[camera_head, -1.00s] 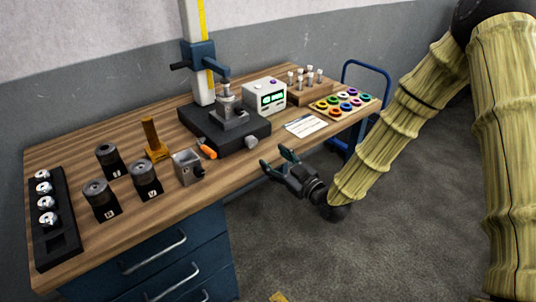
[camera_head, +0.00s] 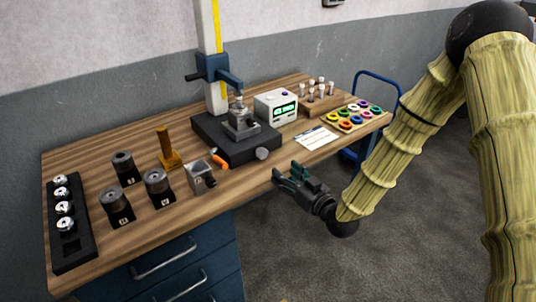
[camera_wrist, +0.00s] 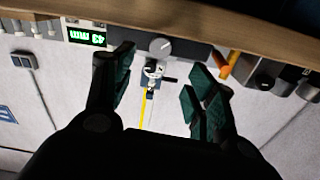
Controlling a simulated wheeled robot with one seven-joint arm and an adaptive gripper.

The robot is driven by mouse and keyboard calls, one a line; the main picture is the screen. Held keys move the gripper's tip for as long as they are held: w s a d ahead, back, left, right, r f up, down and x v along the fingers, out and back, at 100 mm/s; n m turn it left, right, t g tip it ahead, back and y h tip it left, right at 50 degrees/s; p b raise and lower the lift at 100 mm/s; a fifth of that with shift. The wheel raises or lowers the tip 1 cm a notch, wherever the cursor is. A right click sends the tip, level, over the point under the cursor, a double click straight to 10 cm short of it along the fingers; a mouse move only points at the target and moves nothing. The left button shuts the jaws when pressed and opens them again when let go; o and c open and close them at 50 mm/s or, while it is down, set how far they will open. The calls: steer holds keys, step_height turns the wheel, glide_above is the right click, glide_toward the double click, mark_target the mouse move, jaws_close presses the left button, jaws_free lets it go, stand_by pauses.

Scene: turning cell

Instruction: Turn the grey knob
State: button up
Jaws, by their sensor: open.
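The grey knob (camera_head: 262,153) is a small round knob on the front side of the black base (camera_head: 241,147) of the measuring stand. In the wrist view the grey knob (camera_wrist: 161,46) shows its face with a light pointer mark, beyond and between my fingers. My gripper (camera_head: 288,172) is open and empty, just off the bench's front edge, to the right of and nearer than the knob. In the wrist view my open gripper (camera_wrist: 158,82) has its green-padded fingers spread at left and right. It is apart from the knob.
A display box (camera_head: 276,106), a white card (camera_head: 315,137) and a tray of coloured rings (camera_head: 353,117) stand to the right. The bench's front edge (camera_head: 240,192) is close to my gripper.

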mark_target(264, 155)
steer(key=p+x, duration=0.3)
steer(key=x, duration=0.8)
steer(key=shift+c, duration=0.4)
steer(key=c, duration=0.9)
steer(key=shift+f, duration=0.1)
steer(key=shift+c, duration=0.2)
